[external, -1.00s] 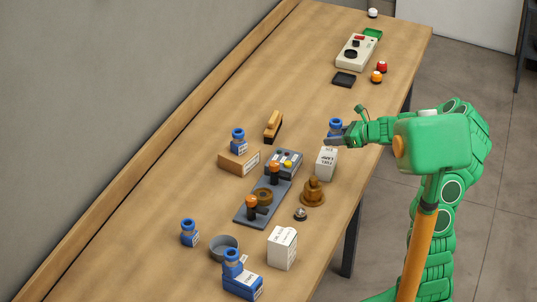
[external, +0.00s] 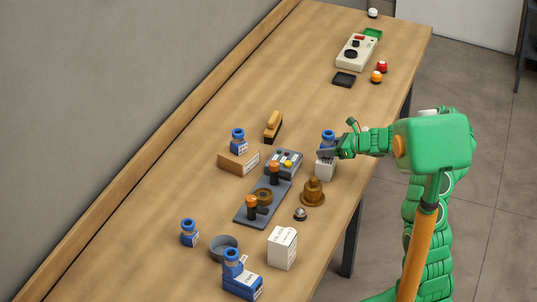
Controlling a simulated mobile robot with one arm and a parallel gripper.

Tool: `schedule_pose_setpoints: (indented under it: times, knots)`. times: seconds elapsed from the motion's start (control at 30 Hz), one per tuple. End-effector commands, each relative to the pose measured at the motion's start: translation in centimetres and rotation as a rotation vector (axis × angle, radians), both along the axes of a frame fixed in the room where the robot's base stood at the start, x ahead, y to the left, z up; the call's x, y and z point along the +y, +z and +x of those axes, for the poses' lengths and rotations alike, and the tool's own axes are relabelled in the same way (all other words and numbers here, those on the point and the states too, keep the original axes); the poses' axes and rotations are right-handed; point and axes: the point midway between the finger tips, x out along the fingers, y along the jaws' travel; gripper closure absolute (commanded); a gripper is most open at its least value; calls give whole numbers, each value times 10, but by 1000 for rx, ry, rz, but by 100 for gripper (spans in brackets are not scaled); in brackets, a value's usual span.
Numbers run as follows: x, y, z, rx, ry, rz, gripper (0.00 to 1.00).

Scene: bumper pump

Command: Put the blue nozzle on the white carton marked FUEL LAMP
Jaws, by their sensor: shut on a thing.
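My gripper (external: 326,153) is shut on a blue nozzle (external: 328,135), at the far right-hand side of the cluster. The nozzle is upright, with its blue ring top showing above the fingers and its lower part hidden by them. The white carton (external: 325,172) is directly below. Its upper part and most of its marking are covered by my gripper. I cannot tell whether the nozzle's base touches the carton's top.
Similar blue nozzles stand on a brown box (external: 238,161), on the table (external: 189,233) and on a blue box (external: 242,284). A grey base with orange-topped posts (external: 243,214), a brown bell-shaped thing (external: 312,193) and another white carton (external: 282,249) are nearby.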

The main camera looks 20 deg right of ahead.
Motion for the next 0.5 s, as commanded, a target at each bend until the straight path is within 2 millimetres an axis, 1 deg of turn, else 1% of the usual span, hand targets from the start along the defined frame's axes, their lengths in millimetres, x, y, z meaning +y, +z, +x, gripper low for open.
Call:
schedule_pose_setpoints:
  times: [0.03,0.1,0.47,0.5]
  knots:
    - [0,-6,0,1,-1,1,86]
    - [0,-8,0,1,0,1,86]
    - [0,-11,0,0,0,0,86]
    - [0,-11,0,1,0,-1,41]
